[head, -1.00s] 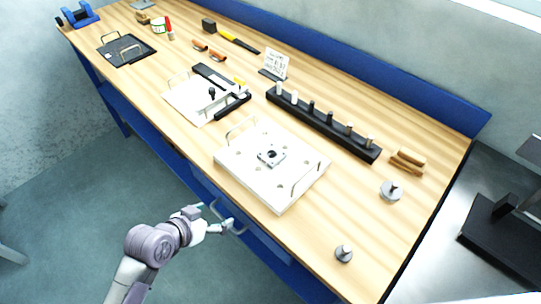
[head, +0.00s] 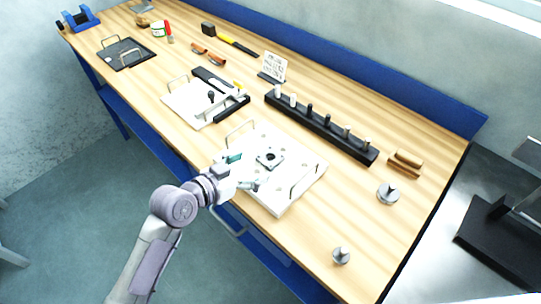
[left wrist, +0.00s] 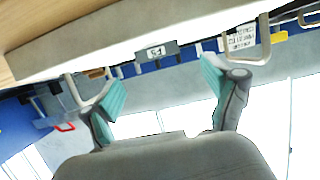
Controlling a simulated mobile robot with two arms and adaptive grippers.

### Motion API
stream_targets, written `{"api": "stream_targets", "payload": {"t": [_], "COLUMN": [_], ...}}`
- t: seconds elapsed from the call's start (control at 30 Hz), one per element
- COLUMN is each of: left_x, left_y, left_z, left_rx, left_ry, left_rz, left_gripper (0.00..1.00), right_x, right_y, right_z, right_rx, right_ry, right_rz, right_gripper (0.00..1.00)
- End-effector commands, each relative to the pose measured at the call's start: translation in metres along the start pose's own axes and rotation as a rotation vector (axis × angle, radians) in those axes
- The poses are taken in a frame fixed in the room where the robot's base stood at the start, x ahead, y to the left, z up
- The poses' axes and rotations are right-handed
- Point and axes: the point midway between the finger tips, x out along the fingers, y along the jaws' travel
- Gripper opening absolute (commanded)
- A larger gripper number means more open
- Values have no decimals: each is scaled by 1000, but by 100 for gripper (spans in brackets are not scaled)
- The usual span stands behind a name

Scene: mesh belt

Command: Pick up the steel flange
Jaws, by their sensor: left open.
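The steel flange (head: 269,158), a square grey plate with a dark central hole, lies on the white board (head: 240,182) on the workbench. In the left wrist view a grey block with a small label, apparently the flange (left wrist: 155,52), shows between the fingers. My left gripper (head: 243,171) is open and empty, above the board's left part, to the left of the flange and apart from it. In the left wrist view its teal-padded fingers (left wrist: 163,84) are spread wide. My right gripper is out of view.
Wire handles stand at the board's left (head: 240,127) and right (head: 305,180). A black rail (head: 320,127) with several pegs lies behind it. Round steel pieces (head: 388,194) sit to the right. A white clamp fixture (head: 185,103) stands to the left.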

Motion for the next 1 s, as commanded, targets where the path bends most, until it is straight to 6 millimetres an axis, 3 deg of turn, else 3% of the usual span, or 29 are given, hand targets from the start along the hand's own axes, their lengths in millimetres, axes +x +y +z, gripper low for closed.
{"api": "stream_targets", "payload": {"t": [0.23, 0.5, 0.77, 0.8, 1.0], "left_x": [20, 57, 62, 62, 61], "left_y": [1, 1, 1, 1, 1], "left_z": [-4, -4, -2, -2, -2], "left_rx": [-2, 0, 1, 1, 1], "left_ry": [1, 0, 0, 0, -1], "left_rz": [1, 1, 1, 1, 0], "left_gripper": [88, 88, 88, 86, 52], "right_x": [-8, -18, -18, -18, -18], "right_y": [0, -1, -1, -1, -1], "right_z": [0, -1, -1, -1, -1], "right_rx": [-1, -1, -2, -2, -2], "right_ry": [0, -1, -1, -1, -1], "right_rz": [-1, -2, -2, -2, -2], "right_gripper": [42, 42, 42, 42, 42]}}
